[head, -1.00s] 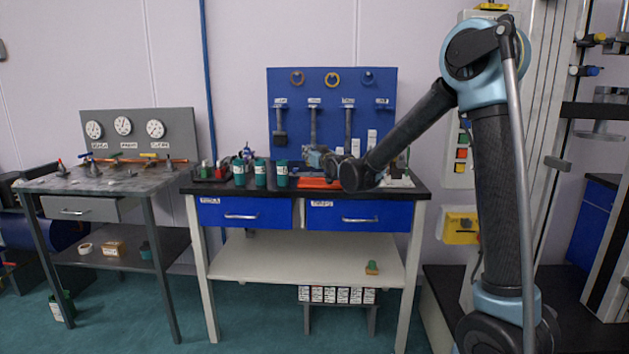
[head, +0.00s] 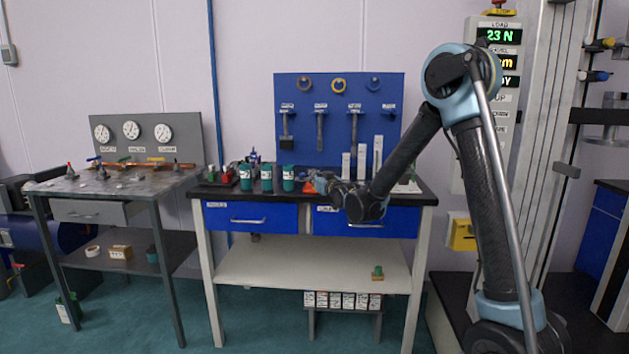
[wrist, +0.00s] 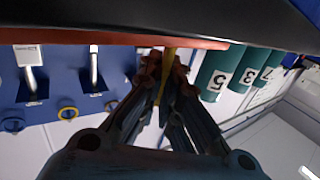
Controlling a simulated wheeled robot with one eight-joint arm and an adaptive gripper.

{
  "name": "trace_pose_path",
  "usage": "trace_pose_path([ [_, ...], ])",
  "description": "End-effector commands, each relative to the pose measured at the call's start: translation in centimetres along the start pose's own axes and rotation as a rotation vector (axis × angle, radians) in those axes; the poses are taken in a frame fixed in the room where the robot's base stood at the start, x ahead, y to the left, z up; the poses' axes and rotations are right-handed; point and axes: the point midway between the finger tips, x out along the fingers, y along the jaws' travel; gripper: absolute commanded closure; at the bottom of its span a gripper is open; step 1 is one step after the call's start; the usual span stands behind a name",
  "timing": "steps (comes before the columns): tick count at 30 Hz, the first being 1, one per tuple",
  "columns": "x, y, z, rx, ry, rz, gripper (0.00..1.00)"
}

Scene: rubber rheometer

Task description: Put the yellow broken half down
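The yellow broken half (wrist: 168,72) shows in the wrist view as a narrow yellow strip between my fingertips. My gripper (wrist: 166,70) is shut on it, beside the edge of a red mat (wrist: 110,41). In the head view my gripper (head: 318,182) is low at the front of the black bench top, just right of the green cups. The yellow half cannot be made out there. Whether it touches the mat or bench is not clear.
Several numbered green cups (head: 267,178) stand left of my gripper; they also show in the wrist view (wrist: 213,72). Tools hang on the blue pegboard (head: 302,103) behind. White upright blocks (head: 362,160) stand behind my arm. A grey gauge bench (head: 120,182) is at left.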

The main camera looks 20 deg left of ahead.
Motion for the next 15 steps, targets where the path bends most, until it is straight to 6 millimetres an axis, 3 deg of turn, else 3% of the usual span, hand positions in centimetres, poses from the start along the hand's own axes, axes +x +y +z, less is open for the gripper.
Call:
trace_pose_path([
  [2,0.02,-0.04,0.15,0.000,0.000,-0.001,1.00],
  [5,0.02,-0.08,0.15,0.000,0.000,-0.001,0.78],
  [6,0.02,-0.09,0.15,0.000,0.000,-0.001,0.75],
  [15,0.01,-0.13,0.10,0.000,0.000,-0.002,0.75],
])
